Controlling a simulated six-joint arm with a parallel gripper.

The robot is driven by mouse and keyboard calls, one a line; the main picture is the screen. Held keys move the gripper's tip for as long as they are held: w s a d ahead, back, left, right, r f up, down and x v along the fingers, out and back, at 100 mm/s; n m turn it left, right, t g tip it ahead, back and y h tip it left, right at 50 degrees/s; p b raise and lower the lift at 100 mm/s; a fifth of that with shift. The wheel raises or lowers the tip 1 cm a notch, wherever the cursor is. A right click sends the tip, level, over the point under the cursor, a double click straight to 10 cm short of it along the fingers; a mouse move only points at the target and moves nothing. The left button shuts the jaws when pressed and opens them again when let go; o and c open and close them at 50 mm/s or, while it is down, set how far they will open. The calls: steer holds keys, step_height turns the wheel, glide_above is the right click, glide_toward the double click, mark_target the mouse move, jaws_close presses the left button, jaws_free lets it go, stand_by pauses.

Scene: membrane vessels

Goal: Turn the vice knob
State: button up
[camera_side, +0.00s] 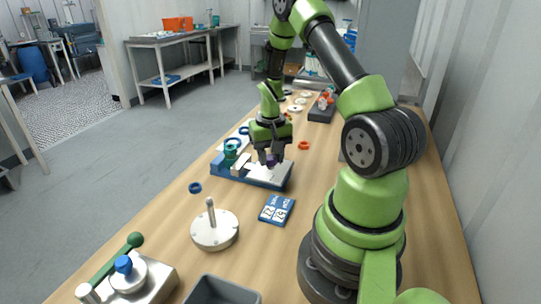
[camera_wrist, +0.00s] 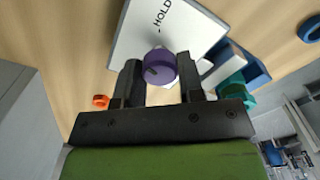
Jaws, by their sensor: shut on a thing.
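The blue vice (camera_side: 228,168) stands on the wooden bench in the side view, with pale blocks and a light plate (camera_side: 277,174) at its right end. My gripper (camera_side: 271,157) points down over the light plate. Its dark fingers are shut on a purple round piece (camera_wrist: 159,66), which is also partly visible in the side view (camera_side: 272,160). The plate carries the word HOLD. Whether the purple piece touches the plate is unclear.
An orange ring (camera_side: 304,145) lies right of the vice and a blue ring (camera_side: 195,187) lies in front of it. A blue card (camera_side: 276,209) and a white disc with a post (camera_side: 214,230) stand nearer the camera. Bare bench lies between these things.

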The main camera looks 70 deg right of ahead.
mark_target(271, 157)
steer(key=m, duration=0.4)
steer(key=shift+s+m, duration=0.1)
steer(key=shift+m, duration=2.1)
steer(key=o, duration=0.9)
steer(key=shift+r, duration=0.15)
step_height(271, 157, up, 10)
steer(key=shift+f, duration=0.15)
steer(key=shift+a, duration=0.1)
